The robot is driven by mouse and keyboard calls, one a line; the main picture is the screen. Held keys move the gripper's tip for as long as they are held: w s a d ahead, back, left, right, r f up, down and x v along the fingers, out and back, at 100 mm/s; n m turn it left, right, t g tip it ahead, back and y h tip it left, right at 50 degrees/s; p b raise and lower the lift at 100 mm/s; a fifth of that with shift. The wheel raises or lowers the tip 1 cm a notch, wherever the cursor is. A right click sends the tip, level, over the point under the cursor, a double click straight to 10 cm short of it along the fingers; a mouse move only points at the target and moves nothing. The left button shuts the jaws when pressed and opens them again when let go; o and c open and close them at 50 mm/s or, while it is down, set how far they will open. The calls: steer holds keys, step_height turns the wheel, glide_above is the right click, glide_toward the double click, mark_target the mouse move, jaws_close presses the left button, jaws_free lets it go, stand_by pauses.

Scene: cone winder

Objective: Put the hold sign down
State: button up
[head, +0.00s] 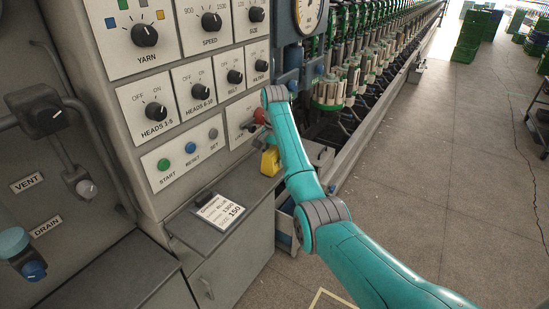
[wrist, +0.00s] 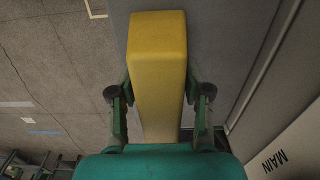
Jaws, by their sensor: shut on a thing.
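The hold sign is a yellow block-like piece, seen in the head view (head: 270,162) beside the front of the control panel, over the right end of the grey ledge. In the wrist view the sign (wrist: 158,60) fills the middle, its long face toward the camera. My gripper (wrist: 159,92) is shut on it, with one dark finger pad on each side. In the head view my arm hides most of the gripper. The sign's lettering is not readable, and I cannot tell whether it touches the ledge.
The grey ledge (head: 188,229) carries a white printed card (head: 219,212) to the left. The panel (head: 150,90) with knobs and buttons rises behind it. A red knob (head: 260,116) is close to my arm. The spindle row (head: 335,90) runs back right; open floor (head: 430,150) lies right.

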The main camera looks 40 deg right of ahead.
steer(key=shift+f, duration=0.15)
steer(key=o, duration=1.2)
